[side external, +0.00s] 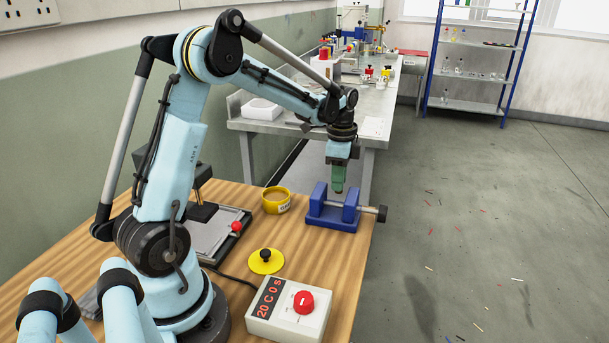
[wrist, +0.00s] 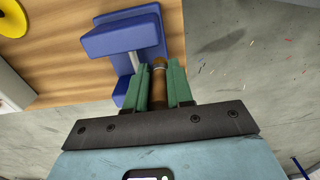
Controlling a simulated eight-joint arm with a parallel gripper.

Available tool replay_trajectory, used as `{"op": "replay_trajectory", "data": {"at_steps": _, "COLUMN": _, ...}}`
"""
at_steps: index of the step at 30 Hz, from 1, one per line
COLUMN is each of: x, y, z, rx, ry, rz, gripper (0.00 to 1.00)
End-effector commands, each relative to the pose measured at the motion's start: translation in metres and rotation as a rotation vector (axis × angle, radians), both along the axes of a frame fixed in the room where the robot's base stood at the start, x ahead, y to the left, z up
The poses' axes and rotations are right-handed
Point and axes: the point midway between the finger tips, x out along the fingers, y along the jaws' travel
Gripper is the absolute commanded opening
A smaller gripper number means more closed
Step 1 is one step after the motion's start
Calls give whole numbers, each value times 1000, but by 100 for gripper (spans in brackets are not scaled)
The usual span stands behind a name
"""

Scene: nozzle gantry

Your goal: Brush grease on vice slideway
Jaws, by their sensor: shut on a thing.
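My gripper (side external: 339,181) has green fingers and is shut on a brush with a brown handle (wrist: 159,88) and a pale metal band, seen between the fingers in the wrist view. It points down over the blue vice (side external: 332,221), which stands near the table's right edge with its screw knob to the right. The vice also shows in the wrist view (wrist: 120,38), with a pale slideway (wrist: 134,62) between its blue blocks. The bristles are hidden, and I cannot tell whether they touch the slideway. An open yellow tub (side external: 277,208) of tan grease stands left of the vice.
A yellow lid with a black knob (side external: 266,262) lies nearer on the wooden table. A control box with a red dial (side external: 288,312) stands at the front edge. A metal plate with a red knob (side external: 218,232) lies left. Bare wood surrounds the tub and vice.

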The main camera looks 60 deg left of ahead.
Motion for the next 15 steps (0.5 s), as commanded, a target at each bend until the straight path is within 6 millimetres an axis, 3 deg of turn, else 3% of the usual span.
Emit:
{"op": "replay_trajectory", "data": {"at_steps": 9, "x": 0, "y": 0, "z": -32, "rx": 0, "ry": 0, "rz": 0, "gripper": 0}}
{"op": "replay_trajectory", "data": {"at_steps": 15, "x": -13, "y": -14, "z": -34, "rx": 0, "ry": 0, "rz": -1, "gripper": 0}}
